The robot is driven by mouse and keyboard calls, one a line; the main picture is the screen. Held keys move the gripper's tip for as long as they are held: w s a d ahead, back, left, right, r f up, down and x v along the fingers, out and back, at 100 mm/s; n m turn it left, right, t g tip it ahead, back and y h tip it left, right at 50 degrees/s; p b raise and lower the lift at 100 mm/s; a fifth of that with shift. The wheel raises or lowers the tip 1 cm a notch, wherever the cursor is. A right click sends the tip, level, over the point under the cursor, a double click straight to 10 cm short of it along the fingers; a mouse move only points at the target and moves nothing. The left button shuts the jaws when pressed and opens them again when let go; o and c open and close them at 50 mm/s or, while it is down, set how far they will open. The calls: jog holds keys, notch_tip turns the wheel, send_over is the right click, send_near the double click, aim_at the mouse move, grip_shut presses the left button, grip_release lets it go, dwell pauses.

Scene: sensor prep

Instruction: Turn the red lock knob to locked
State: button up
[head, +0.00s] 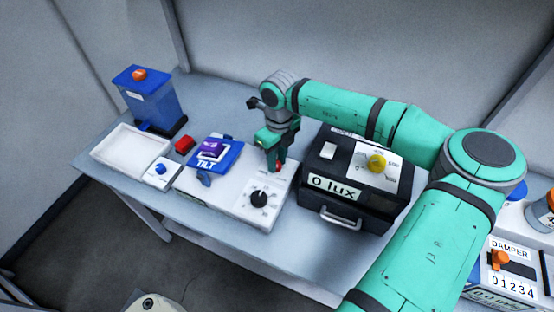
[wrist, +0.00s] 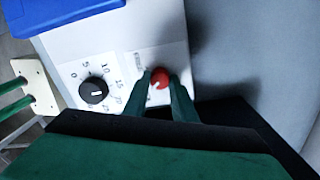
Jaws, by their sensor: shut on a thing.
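The red lock knob (wrist: 159,79) sits on a white panel (wrist: 120,40) beside a black dial. In the wrist view my gripper (wrist: 160,84) has its two green fingers on either side of the knob, shut on it. A pale mark shows on the knob's face; the small print around it is too blurred to read. In the head view my gripper (head: 277,166) reaches down to the right part of the white unit (head: 236,206), and only a bit of the red knob (head: 279,167) shows past the fingers.
The black dial (head: 259,198) is close to the left of my gripper. A blue TILT device (head: 215,155) is on the same unit. A black box reading 0 lux (head: 345,205) stands close on the right. A white tray (head: 130,148) and blue container (head: 148,98) are farther left.

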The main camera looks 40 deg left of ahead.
aim_at(278, 163)
jog(key=shift+d+n, duration=0.1)
jog(key=shift+n, duration=0.8)
jog(key=o, duration=1)
jog(key=shift+o, duration=0.2)
jog(key=shift+r, duration=0.1)
jog(key=shift+w+r, duration=0.1)
jog(key=shift+r, duration=0.15)
notch_tip(278, 163, up, 10)
jog(key=shift+w, duration=0.15)
